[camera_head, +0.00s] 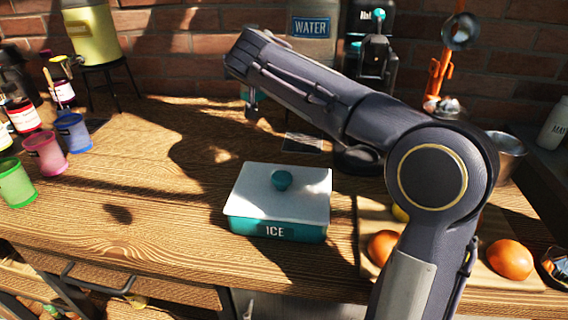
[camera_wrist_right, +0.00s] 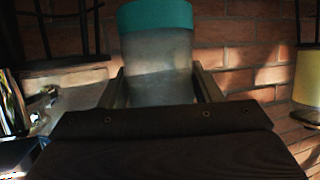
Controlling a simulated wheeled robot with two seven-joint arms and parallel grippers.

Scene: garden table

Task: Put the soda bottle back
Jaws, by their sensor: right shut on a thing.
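My right arm reaches from the lower right across the table in the head view. Its gripper (camera_head: 252,103) points down over the back of the table, left of the water dispenser. In the right wrist view the right gripper (camera_wrist_right: 158,92) is shut on a frosted grey cylinder with a teal end, which I take for the soda bottle (camera_wrist_right: 158,55). My left gripper is not in view.
A teal ice box (camera_head: 277,228) with a white lid stands at front middle. A water dispenser (camera_head: 311,48) is behind my arm. A yellow dispenser (camera_head: 92,35), coloured cups (camera_head: 44,152) and bottles are at left. A cutting board with oranges (camera_head: 509,259) is at right. Table left of the ice box is free.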

